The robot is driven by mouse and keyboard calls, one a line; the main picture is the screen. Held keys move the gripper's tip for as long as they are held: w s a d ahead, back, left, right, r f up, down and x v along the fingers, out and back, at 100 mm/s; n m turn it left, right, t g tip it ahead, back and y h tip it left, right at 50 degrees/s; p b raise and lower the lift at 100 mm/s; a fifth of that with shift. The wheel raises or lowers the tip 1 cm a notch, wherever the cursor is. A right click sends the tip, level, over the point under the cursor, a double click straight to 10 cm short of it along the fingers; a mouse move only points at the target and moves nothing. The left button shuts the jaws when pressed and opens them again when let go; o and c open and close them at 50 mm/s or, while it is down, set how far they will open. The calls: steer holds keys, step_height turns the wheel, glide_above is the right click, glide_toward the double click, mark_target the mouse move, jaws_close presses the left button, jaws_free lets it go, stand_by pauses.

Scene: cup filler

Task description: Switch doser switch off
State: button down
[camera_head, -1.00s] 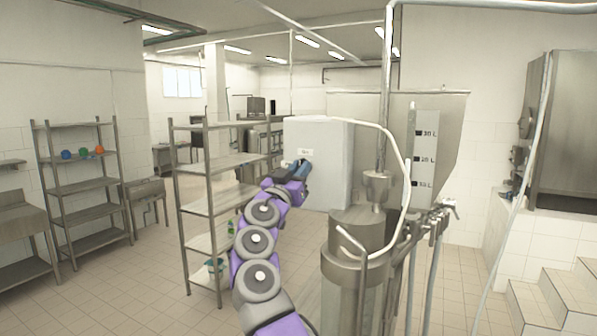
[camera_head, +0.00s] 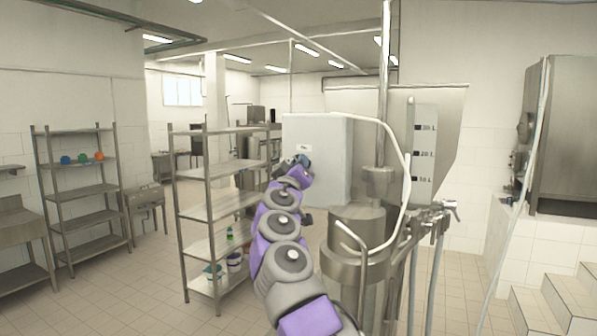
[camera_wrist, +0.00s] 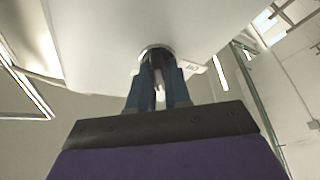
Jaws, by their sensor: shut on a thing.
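The white doser box (camera_head: 325,180) stands behind my gripper in the head view, with a small label on its front. My gripper (camera_head: 303,160) is at the front face of the box, below the label; my own arm partly covers that spot. In the wrist view, the doser switch (camera_wrist: 157,51) has a round base on the pale box face. My blue gripper fingers (camera_wrist: 158,78) are shut on the switch, one on each side of it. The exact angle of the switch is hard to tell.
A metal vessel with pipes (camera_head: 357,245) stands close on the right of my arm. A metal shelf rack (camera_head: 212,210) stands close on the left. The tiled floor (camera_head: 120,290) at the front left is clear.

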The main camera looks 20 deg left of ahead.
steer(key=n+g+p, duration=0.1)
steer(key=n+p, duration=0.3)
steer(key=n+g+y+p, duration=0.1)
steer(key=n+p, duration=0.3)
steer(key=p, duration=0.1)
steer(key=n+g+y+p, duration=0.1)
steer(key=n+g+p, duration=0.1)
steer(key=n+p, duration=0.2)
steer(key=shift+s+r+p, duration=0.1)
steer(key=shift+r+p, duration=0.1)
steer(key=shift+p, duration=0.35)
steer(key=shift+n, duration=0.3)
steer(key=shift+f, duration=0.1)
steer(key=c, duration=1.5)
jaws_free()
steer(key=o, duration=0.3)
steer(key=shift+a+f, duration=0.1)
steer(key=shift+a, duration=0.25)
steer(key=shift+o, duration=0.2)
